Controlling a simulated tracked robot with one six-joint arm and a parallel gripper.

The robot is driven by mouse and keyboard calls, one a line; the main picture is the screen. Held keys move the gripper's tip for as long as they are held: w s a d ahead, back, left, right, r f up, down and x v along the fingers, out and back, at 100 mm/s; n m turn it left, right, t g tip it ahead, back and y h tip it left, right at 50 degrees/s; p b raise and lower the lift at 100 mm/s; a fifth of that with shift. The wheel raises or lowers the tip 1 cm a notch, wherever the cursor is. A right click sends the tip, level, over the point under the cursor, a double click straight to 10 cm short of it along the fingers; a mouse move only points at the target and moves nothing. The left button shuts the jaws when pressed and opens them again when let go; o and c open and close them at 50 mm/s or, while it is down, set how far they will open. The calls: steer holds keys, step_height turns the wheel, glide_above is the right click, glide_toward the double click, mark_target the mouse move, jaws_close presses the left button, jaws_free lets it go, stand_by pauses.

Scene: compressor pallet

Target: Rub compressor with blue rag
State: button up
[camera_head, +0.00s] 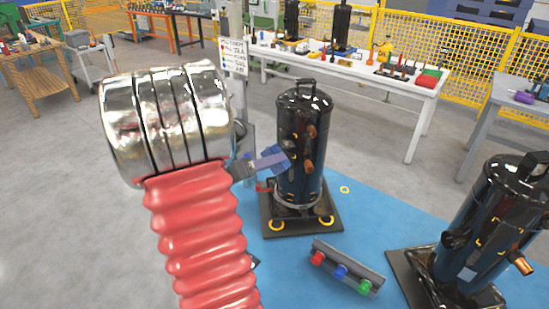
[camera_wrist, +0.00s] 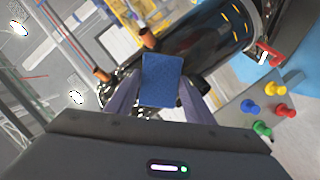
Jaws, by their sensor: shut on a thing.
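The compressor (camera_head: 302,120), a black upright cylinder with a top handle and copper stubs, stands on a dark square base. It also shows tilted across the top of the wrist view (camera_wrist: 215,35). My gripper (camera_head: 266,164) is at the left side of the compressor, around mid-height. In the wrist view its two purple fingers (camera_wrist: 161,92) are shut on the blue rag (camera_wrist: 162,78), a flat blue rectangle. The rag overlaps the compressor's outline near the copper stubs. I cannot tell whether it touches the body. My red arm hides the floor at left.
A second black compressor (camera_head: 497,215) stands at the right. A grey bar with coloured knobs (camera_head: 347,268) lies on the blue mat (camera_head: 375,230). A white table (camera_head: 350,70) with tools stands behind, before a yellow fence (camera_head: 418,38). A grey bench (camera_head: 520,100) is at right.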

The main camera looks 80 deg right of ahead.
steer(key=shift+w+a, duration=0.35)
steer(key=shift+a, duration=0.45)
steer(key=shift+w+a, duration=0.3)
steer(key=shift+a, duration=0.4)
steer(key=shift+w+a, duration=0.3)
steer(key=shift+a, duration=0.35)
